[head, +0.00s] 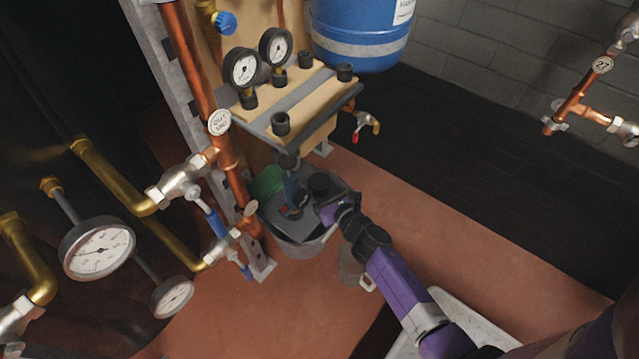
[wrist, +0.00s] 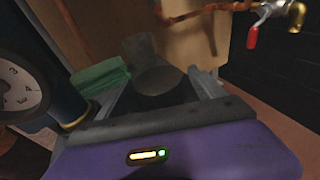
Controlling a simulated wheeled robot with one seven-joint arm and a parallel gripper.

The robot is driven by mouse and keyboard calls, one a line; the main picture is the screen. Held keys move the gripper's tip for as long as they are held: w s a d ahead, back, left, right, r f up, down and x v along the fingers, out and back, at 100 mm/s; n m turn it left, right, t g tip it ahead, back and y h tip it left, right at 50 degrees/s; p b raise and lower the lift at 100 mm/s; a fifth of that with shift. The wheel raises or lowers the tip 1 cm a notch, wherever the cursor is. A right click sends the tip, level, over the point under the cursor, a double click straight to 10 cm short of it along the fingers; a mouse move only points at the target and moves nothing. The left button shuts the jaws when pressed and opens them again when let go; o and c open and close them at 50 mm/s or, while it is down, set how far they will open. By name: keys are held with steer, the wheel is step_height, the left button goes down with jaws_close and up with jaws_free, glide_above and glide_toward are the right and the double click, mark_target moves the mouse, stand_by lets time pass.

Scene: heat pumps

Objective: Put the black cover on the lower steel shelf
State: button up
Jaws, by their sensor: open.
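A black, short cylindrical piece that looks like the black cover (head: 318,183) is at the end of my gripper (head: 326,204). In the wrist view this dark cylinder (wrist: 152,68) stands between and just beyond my spread fingers. My gripper is open and not closed on it. Whether a finger touches it, I cannot tell. I cannot tell whether this is the lower steel shelf. The cover's underside is hidden.
Above is a wooden shelf (head: 300,97) with gauges and several black caps. A green block (head: 267,183) lies left of my gripper. A copper pipe (head: 228,160) and valves stand close left. A red-handled tap (head: 362,125) is at upper right. Open floor (head: 440,215) lies right.

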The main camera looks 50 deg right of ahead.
steer(key=v, duration=1.2)
steer(key=shift+r+p, duration=0.15)
steer(key=shift+p, duration=0.2)
steer(key=s+a+r+m+y, duration=0.3)
steer(key=s+a+r+m, duration=0.5)
steer(key=s+a+m, duration=0.55)
steer(key=s+a+r+m+y, duration=0.1)
steer(key=s+a+r+m, duration=0.1)
steer(key=r+m, duration=0.4)
steer(key=s+a+r+m+y, duration=0.1)
steer(key=s+r+m, duration=0.3)
steer(key=m, duration=0.8)
step_height(320, 180, up, 3)
steer(key=shift+s+a+f+y, duration=0.2)
steer(key=shift+a+f+y, duration=0.1)
steer(key=shift+a, duration=0.6)
steer(key=shift+r, duration=0.1)
